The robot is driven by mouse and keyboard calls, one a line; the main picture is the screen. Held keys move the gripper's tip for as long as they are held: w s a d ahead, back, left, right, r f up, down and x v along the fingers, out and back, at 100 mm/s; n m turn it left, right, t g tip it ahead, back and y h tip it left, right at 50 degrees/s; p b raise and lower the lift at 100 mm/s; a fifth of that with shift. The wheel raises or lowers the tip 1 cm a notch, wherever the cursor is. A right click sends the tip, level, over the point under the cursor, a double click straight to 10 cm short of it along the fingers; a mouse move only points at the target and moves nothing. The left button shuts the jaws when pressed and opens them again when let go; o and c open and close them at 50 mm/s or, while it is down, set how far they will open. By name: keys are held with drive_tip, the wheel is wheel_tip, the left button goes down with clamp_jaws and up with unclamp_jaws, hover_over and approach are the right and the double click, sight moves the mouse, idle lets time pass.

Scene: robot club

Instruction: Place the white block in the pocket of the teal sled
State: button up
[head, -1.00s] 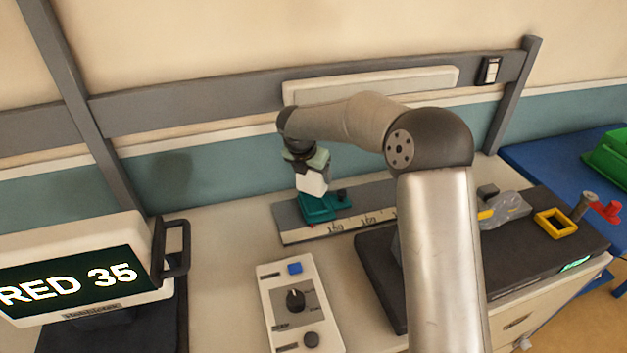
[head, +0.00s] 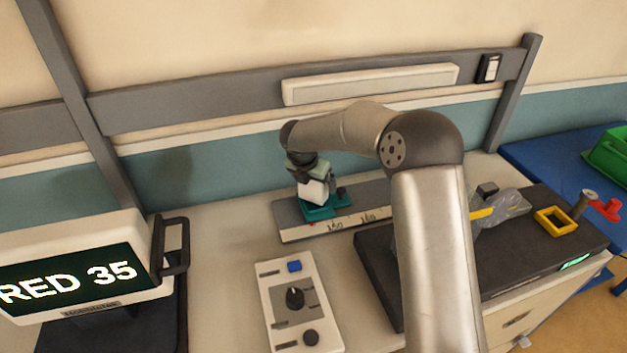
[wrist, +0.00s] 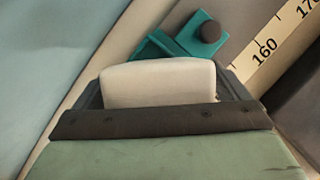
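The white block (head: 313,191) is held in my gripper (head: 312,180), directly over the teal sled (head: 322,210). In the head view its lower end meets the sled's outline; whether it sits in the pocket or just above it I cannot tell. In the wrist view the white block (wrist: 158,82) stands up from the dark finger pad and hides most of the sled. A teal part of the sled (wrist: 180,45) with a dark knob shows beyond it. The pocket itself is hidden.
The sled stands on a grey rail with a numbered scale (head: 345,224). A control box (head: 302,310) with knobs and a blue button lies in front. A display (head: 80,275) reading "RED 35" stands at left. A dark platform (head: 375,270) with a yellow frame (head: 556,221) is at right.

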drive_tip(key=v, duration=1.3)
drive_tip(key=s+d+r+m+g, duration=0.1)
drive_tip(key=s+d+m+g, duration=0.1)
drive_tip(key=s+d+m, duration=1.4)
drive_tip(key=s+d+f+m+g+y, duration=0.1)
drive_tip(key=s+d+f+m, duration=0.1)
drive_tip(key=s+m, duration=0.5)
drive_tip(key=s+d+f+m+y, duration=0.1)
drive_tip(key=s+d+f+m, duration=0.1)
drive_tip(key=s+m, duration=0.5)
drive_tip(key=s, duration=0.5)
drive_tip(key=shift+s+d+f+m+g, duration=0.2)
drive_tip(key=shift+s+f+m+g, duration=0.1)
drive_tip(key=shift+s+m+g, duration=0.1)
drive_tip(key=c, duration=0.6)
drive_tip(key=shift+w, duration=0.1)
